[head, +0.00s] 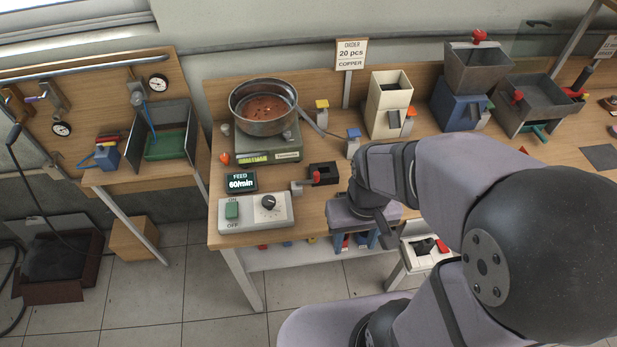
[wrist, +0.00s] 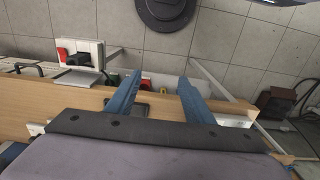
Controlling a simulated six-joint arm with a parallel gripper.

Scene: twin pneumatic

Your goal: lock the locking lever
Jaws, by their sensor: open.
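A small red lever (head: 316,177) shows on a black block (head: 327,170) with a grey piece (head: 297,188) at its left, on the bench. Which part is the locking lever, and whether it is locked, I cannot tell. My gripper (head: 360,243) is to the right of the block and nearer the bench's front edge, with its blue fingers pointing down. In the wrist view, my gripper (wrist: 157,82) is open, its two fingers apart with nothing held. A dark patch (wrist: 142,109) on the bench shows between the fingers; I cannot tell what it is.
A control box (head: 250,211) with a green switch and black knob stands left of the block. A feed display (head: 241,182) and a scale (head: 268,148) bearing a metal bowl (head: 262,106) stand behind. A white box (head: 428,250) with a red-and-black switch sits lower right.

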